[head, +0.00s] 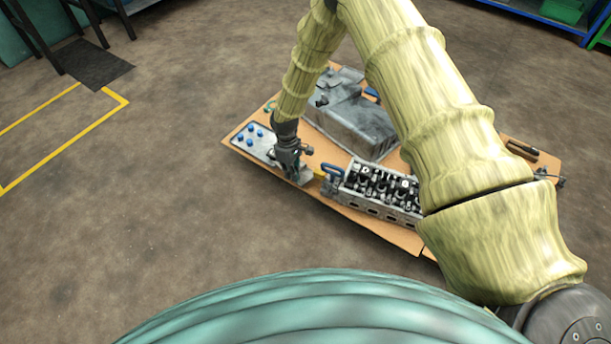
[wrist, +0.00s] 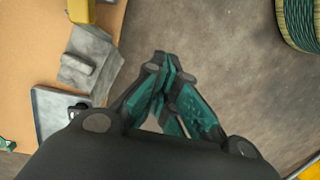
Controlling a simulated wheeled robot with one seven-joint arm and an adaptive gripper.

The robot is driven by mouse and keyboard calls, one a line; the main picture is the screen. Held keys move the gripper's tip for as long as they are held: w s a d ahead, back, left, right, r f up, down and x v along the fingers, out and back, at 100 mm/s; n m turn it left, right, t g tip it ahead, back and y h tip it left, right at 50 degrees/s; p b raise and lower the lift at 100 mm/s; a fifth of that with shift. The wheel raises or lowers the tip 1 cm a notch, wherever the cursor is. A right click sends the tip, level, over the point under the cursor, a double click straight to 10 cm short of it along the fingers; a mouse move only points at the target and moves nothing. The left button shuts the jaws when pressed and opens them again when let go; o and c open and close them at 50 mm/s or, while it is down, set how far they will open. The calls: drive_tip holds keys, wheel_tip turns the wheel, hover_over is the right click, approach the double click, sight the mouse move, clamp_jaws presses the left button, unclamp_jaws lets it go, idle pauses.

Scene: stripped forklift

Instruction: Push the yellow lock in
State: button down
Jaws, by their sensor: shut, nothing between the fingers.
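How far in the lock sits cannot be told.
The wooden board (head: 385,229) carries a grey plate with blue knobs (head: 239,145), a grey cover (head: 352,124) and an engine block (head: 372,207). In the wrist view a grey bracket (wrist: 80,75) lies left of the fingers. The floor (head: 150,215) in front is clear.

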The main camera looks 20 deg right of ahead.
sight(320, 174)
drive_tip(key=w+d+r+n+h+b, duration=0.25)
drive_tip(key=w+b, duration=0.35)
drive_tip(key=w, duration=0.6)
drive_tip(key=s+d+f+b, duration=0.2)
drive_tip(key=f, duration=0.3)
drive_tip(key=s+d+f+b, duration=0.2)
drive_tip(key=f, duration=0.3)
drive_tip(key=shift+s+d+m+b, duration=0.25)
drive_tip(key=shift+d+m+b, duration=0.05)
drive_tip(key=shift+d+m, duration=0.15)
drive_tip(key=shift+y, duration=0.25)
drive_tip(key=shift+s+d+r+p, duration=0.15)
drive_tip(key=shift+s+d+p, duration=0.45)
drive_tip(key=shift+p, duration=0.5)
drive_tip(key=shift+s+d+f, duration=0.15)
drive_tip(key=shift+d+f, duration=0.1)
